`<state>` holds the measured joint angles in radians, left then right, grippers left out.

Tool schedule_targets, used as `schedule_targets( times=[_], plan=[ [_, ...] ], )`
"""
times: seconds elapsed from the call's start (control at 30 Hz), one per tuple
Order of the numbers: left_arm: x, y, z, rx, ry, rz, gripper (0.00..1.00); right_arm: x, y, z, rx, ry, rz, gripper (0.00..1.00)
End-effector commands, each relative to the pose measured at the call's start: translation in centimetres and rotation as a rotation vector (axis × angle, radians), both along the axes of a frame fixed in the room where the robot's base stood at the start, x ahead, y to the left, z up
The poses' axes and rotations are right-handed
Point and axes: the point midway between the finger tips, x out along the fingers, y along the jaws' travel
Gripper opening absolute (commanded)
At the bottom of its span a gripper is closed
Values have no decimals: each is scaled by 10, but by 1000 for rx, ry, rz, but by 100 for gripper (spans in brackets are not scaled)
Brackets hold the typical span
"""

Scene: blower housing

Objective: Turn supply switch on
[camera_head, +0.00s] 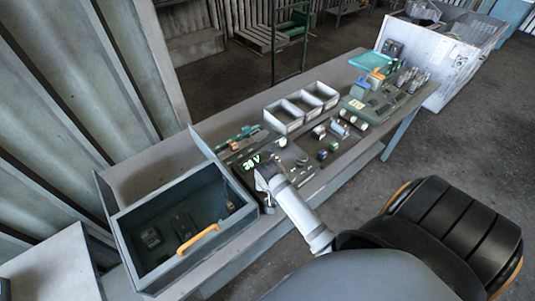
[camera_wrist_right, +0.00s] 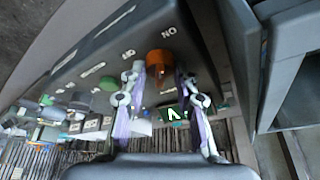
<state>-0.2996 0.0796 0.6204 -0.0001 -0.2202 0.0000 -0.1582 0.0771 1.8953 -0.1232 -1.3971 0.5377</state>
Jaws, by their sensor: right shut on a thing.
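The supply is a dark box on the bench with a lit green display (camera_head: 252,162) reading about 20 or 28 V. The display also shows in the right wrist view (camera_wrist_right: 172,113). An orange switch knob (camera_wrist_right: 158,60) sits on the panel near white lettering, which looks like "ON" and "NO". My right gripper (camera_wrist_right: 160,85) has a finger on each side of the knob and is shut on it. In the head view my right gripper (camera_head: 266,180) reaches the supply's front and hides the knob. My left gripper is not in view.
A grey open bin (camera_head: 120,235) with an orange handle (camera_head: 198,240) stands left of the supply. White trays (camera_head: 283,115) and small parts lie farther along the bench. A green button (camera_wrist_right: 107,84) is near the knob. A white crate (camera_head: 425,65) stands at the far end.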

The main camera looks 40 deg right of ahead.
Motion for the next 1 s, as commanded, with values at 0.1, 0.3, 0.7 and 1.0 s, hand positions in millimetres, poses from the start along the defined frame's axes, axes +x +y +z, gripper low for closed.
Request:
schedule_targets(
  times=[0.1, 0.3, 0.7, 1.0],
  plan=[
    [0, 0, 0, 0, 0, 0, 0, 0, 1, 0, 2, 1, -70, 0],
    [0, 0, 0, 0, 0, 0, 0, 1, 1, 0, 1, 1, -158, 0],
    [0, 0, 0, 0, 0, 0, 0, 1, 1, 0, 1, 2, -212, 0],
    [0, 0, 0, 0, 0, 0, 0, 0, 1, 0, 1, 2, -211, 33]
  ],
)
